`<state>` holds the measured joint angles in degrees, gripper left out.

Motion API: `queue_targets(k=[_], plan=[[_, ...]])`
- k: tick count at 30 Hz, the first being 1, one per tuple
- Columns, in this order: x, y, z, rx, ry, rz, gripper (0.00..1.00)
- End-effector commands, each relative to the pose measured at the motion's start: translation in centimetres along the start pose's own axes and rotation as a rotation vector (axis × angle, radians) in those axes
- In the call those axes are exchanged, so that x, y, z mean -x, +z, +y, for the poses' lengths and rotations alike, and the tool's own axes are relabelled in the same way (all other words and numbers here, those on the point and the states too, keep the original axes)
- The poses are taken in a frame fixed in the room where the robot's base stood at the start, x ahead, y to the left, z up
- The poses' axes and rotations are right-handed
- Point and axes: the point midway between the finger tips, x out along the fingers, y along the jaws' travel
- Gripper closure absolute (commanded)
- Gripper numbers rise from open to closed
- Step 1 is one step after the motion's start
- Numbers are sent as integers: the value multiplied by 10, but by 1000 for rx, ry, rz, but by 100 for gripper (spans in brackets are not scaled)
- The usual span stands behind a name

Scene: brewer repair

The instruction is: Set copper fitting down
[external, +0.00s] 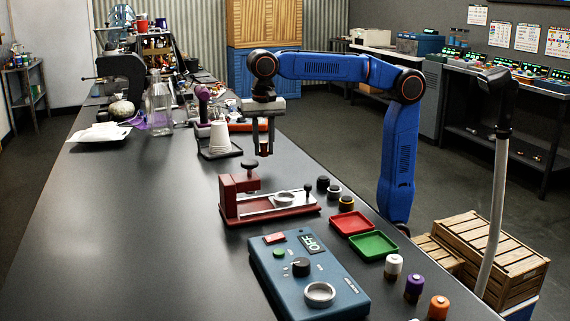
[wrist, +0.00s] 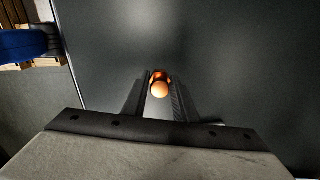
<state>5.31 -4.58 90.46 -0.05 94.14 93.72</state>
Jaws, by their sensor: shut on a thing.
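My gripper (external: 264,150) hangs pointing down over the dark table, behind the red clamp fixture (external: 240,194) in the external view. It is shut on the copper fitting (wrist: 160,86), a small shiny orange-copper piece with a rounded end, held between the fingertips. In the external view the fitting (external: 264,146) shows as a small coppery spot between the fingers. I cannot tell the exact gap between the fitting and the table.
A white cup-like stack (external: 220,138) stands on a dark base left of my gripper. Red (external: 350,223) and green (external: 373,245) trays, several small capped cylinders and a blue box marked OFF (external: 306,275) are nearer the camera. The table's left side is clear.

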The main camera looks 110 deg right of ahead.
Motion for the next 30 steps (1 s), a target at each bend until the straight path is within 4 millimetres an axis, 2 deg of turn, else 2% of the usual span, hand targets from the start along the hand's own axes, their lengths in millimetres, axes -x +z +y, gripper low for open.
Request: queue_targets(k=[5, 12, 24, 25, 26, 27, 30], plan=[[-12, 0, 0, 0, 1, 0, 98], [-42, 0, 0, 0, 1, 0, 98], [-47, 0, 0, 1, 1, 0, 98], [-46, 0, 0, 1, 0, 0, 67], [-46, 0, 0, 1, 0, 0, 60], [-46, 0, 0, 1, 0, 0, 56], [-46, 0, 0, 1, 0, 0, 56]])
